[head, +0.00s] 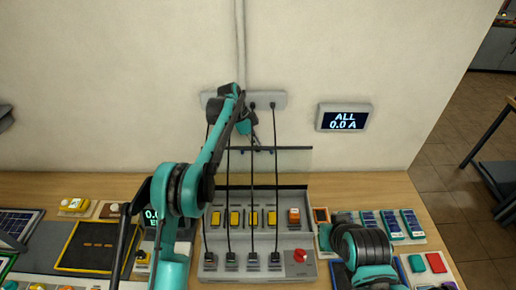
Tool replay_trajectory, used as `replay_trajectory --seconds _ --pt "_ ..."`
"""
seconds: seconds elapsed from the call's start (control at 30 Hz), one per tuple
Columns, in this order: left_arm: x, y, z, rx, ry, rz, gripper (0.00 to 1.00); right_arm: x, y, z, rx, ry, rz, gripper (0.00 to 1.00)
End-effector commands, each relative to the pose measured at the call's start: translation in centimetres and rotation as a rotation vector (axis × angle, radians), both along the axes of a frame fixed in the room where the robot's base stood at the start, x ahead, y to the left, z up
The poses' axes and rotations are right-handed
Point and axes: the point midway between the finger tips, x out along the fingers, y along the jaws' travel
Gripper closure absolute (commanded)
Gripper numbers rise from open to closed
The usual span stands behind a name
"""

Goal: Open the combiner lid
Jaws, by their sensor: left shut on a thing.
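The combiner (296,207) is a grey box on the wooden bench against the wall. Its yellow switches and one orange switch are exposed. The lid (284,163) is a see-through panel with a dark upper edge, standing raised at the back of the box. My left arm reaches across the box from the lower left. My left gripper (255,143) is shut on the lid at its upper edge; the fingertips are small and partly hidden. My right arm shows at the lower right, but its gripper is not visible.
Several black cables (276,150) hang from a wall strip (281,98) down to the box front. A red knob (299,256) sits at its right front. A wall display (343,117) reads "ALL 0.0 A". Blue modules (390,224) stand to the right and a black tray (97,246) to the left.

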Motion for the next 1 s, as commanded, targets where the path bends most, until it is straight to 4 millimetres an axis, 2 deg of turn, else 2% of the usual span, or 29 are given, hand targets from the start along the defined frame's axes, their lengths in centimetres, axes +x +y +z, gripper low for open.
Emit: replay_trajectory --seconds 0.47,0.5,0.57,0.87,1.0 --pt "0.41 -0.01 -0.09 -0.002 -0.007 0.004 1.0 -0.01 0.0 0.04 0.0 0.0 0.0 1.0" --pt "0.42 -0.02 -0.09 -0.002 -0.007 0.004 0.82 -0.01 0.0 0.04 0.0 0.0 0.0 1.0" --pt "0.43 -0.01 -0.08 -0.002 -0.007 0.004 0.68 -0.01 0.0 0.04 0.0 0.0 0.0 1.0" --pt "0.33 -0.04 -0.04 -0.002 -0.005 0.002 0.68 0.0 0.0 0.05 0.0 0.0 0.0 1.0" --pt "0.37 0.27 0.63 -0.002 -0.003 0.003 0.68 0.0 0.0 0.05 0.0 0.0 0.0 1.0"
